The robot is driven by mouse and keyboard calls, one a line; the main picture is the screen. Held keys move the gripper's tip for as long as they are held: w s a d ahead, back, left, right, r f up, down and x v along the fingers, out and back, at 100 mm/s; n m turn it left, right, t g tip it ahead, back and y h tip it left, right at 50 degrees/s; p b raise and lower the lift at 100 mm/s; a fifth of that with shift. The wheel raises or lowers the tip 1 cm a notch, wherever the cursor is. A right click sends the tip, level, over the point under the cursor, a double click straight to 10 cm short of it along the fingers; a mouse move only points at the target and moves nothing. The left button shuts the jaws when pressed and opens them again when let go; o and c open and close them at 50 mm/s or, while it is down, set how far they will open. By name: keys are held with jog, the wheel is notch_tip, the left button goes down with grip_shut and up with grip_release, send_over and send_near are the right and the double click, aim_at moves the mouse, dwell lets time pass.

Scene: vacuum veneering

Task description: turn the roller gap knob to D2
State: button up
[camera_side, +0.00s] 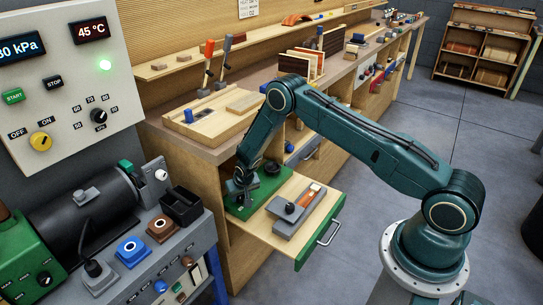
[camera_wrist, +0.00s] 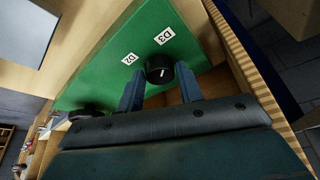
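The round black knob (camera_wrist: 158,68) sits on a green panel (camera_wrist: 110,70) between the D2 label (camera_wrist: 130,58) and D3 label (camera_wrist: 165,36) side of the wrist view and my fingers. A short white mark shows on the knob; which label it faces is unclear. My gripper (camera_wrist: 160,80) has one finger on each side of the knob, very close to it. Whether both touch it I cannot tell. In the side view my gripper (camera_side: 241,190) points down over the green panel (camera_side: 243,212) and mostly hides this knob.
A second dark knob (camera_side: 272,169) stands on the same panel. A grey tool (camera_side: 296,208) with an orange part lies on the pulled-out drawer board (camera_side: 262,232) beside the panel. The control box (camera_side: 75,80) and the machine cart (camera_side: 190,235) stand on the left.

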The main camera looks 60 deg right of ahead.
jog(key=c, duration=0.5)
jog(key=shift+n, duration=0.4)
jog(key=n+y, duration=0.1)
jog(key=n, duration=0.2)
jog(key=shift+d+t, duration=0.2)
jog(key=shift+t, duration=0.2)
jog(key=n+y, duration=0.1)
jog(key=n, duration=0.2)
jog(key=shift+d+n+y, duration=0.1)
jog(key=shift+n+y, duration=0.3)
jog(key=n+y, duration=0.1)
jog(key=n, duration=0.1)
jog(key=n+g+y, duration=0.1)
jog(key=n, duration=0.2)
jog(key=shift+w+d+n, duration=0.1)
jog(key=shift+n, duration=0.2)
jog(key=n, duration=0.2)
jog(key=n+g+y, duration=0.1)
jog(key=n, duration=0.1)
jog(key=shift+n+g, duration=0.3)
jog(key=shift+n, duration=0.1)
